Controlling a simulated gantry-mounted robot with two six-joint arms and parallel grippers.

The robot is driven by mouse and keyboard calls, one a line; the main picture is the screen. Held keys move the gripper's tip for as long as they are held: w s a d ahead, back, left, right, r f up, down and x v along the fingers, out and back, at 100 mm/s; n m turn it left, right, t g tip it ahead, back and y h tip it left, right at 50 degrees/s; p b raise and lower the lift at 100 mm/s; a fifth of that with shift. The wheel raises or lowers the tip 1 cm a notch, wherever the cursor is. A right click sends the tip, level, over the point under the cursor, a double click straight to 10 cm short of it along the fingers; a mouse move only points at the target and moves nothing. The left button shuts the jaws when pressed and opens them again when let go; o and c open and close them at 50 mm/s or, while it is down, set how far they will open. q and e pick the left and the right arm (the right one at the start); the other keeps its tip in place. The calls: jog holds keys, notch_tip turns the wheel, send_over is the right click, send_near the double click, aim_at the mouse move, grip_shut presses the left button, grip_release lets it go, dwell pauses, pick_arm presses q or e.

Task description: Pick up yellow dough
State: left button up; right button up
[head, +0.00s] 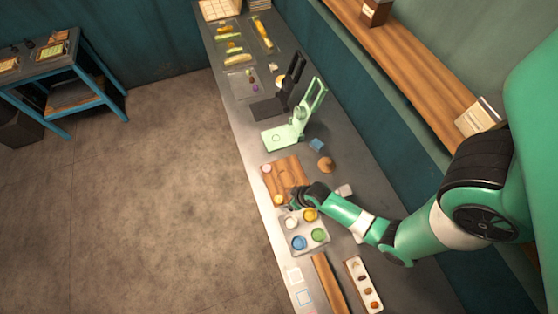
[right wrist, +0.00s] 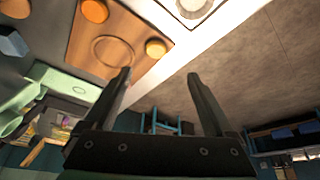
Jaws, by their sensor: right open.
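A small round yellow dough (head: 278,199) sits at the near corner of a wooden board (head: 272,183) on the counter. In the right wrist view the yellow dough (right wrist: 155,48) lies on the board (right wrist: 130,40) just beyond my fingertips. My right gripper (head: 295,202) is beside the dough, over the board's edge near the tray. In the right wrist view its two fingers (right wrist: 158,78) are apart with nothing between them. The dough appears clear of both fingers. My left gripper is not in view.
A tray (head: 293,234) of coloured round cups is close to my right gripper. A light green press-like device (head: 277,138) and a black one (head: 267,107) stand farther along the counter. A brown round object (head: 326,164) and blue block (head: 316,145) are beyond the board.

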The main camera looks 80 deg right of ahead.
jog(key=b, duration=0.4)
send_near(280, 199)
jog(key=shift+w+a+f, duration=0.1)
jog(key=shift+w+f, duration=0.2)
jog(key=shift+f, duration=0.25)
jog(key=shift+w+a+f, duration=0.1)
jog(key=shift+w+f, duration=0.2)
jog(key=shift+f, duration=0.2)
jog(key=shift+w+f, duration=0.2)
jog(key=shift+f, duration=0.1)
jog(key=x, duration=0.1)
jog(key=b+x, duration=0.1)
jog(key=x, duration=0.3)
jog(key=shift+s+d+f+b, duration=0.15)
jog(key=shift+d+b, duration=0.25)
grip_shut()
